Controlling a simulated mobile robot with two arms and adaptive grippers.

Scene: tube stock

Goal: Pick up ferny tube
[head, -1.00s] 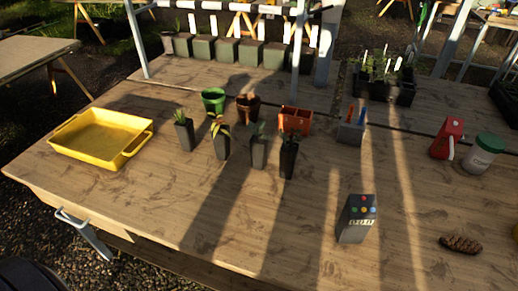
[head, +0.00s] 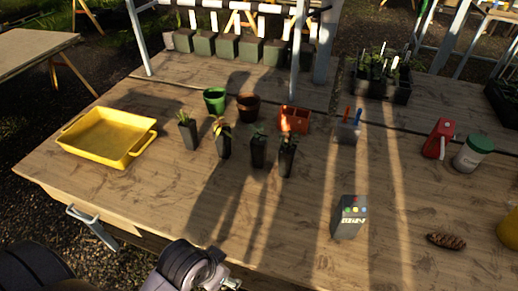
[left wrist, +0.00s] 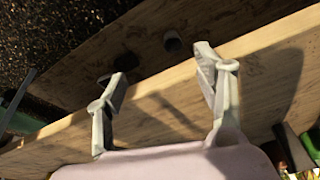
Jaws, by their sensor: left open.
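Several dark tubes with small plants stand upright in a loose row mid-table in the head view: a left one (head: 188,135) with spiky leaves, one with yellowish leaves (head: 223,147), one with green leaves (head: 258,152), and a right one (head: 287,158) with darker, partly reddish foliage. I cannot tell for sure which is the ferny one. My left arm shows at the bottom edge, at the table's front, well short of the tubes. In the left wrist view my left gripper (left wrist: 160,65) is open and empty. Dark tubes with leaves (left wrist: 297,150) show at that view's lower right corner.
A yellow tray (head: 108,158) lies left of the tubes. A green pot (head: 215,105), a brown pot (head: 248,112) and a terracotta container (head: 294,125) stand close behind them. A grey box with coloured buttons (head: 348,222) stands to the right. The table's front middle is clear.

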